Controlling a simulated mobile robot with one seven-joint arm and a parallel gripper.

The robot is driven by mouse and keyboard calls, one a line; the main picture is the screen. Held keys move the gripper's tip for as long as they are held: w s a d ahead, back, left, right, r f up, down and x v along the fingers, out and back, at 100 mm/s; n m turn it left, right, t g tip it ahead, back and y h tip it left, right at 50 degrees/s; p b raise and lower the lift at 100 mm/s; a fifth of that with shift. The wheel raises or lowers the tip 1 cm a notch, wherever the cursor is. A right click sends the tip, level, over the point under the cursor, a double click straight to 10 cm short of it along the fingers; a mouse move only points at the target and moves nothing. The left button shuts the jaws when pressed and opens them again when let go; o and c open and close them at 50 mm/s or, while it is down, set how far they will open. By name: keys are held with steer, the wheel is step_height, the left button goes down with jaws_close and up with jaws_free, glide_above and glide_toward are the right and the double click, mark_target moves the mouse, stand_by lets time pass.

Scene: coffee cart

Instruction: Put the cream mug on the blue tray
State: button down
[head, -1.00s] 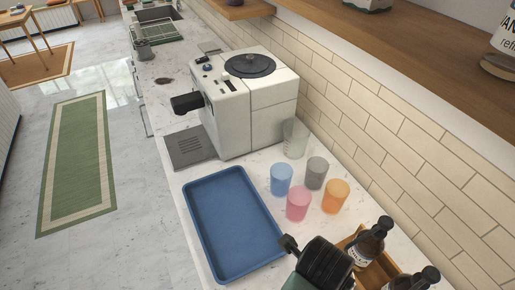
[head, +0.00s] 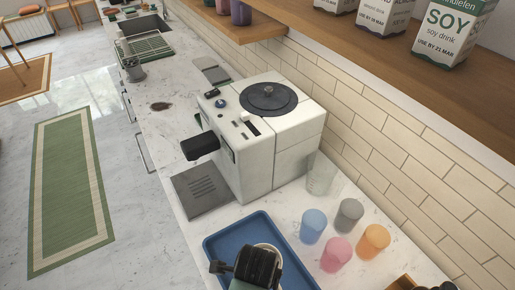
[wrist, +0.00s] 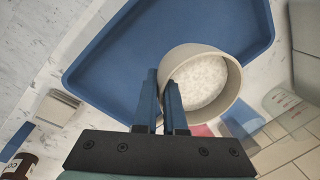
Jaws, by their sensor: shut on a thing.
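The cream mug (wrist: 205,85) is round, with a pale speckled filling inside. My gripper (wrist: 162,100) is shut on the mug's wall, one finger inside the rim and one outside. In the head view, my gripper (head: 252,262) is over the lower part of the blue tray (head: 222,243), and part of the mug's pale rim (head: 272,250) shows behind it. The tray also shows in the wrist view (wrist: 125,50), beneath and beside the mug. The mug looks about upright. I cannot tell whether its base touches the tray.
Blue (head: 313,226), grey (head: 348,214), pink (head: 336,253) and orange (head: 373,241) cups stand right of the tray, near a clear jug (head: 320,176). The white coffee machine (head: 262,140) stands behind. The tray's left part is bare.

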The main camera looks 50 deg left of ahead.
steer(key=shift+f, duration=2.65)
steer(key=shift+f, duration=0.15)
steer(key=c, duration=1)
jaws_free()
step_height(320, 180, up, 12)
steer(key=s+d, duration=0.1)
steer(key=shift+s+d, duration=0.15)
steer(key=shift+s, duration=0.1)
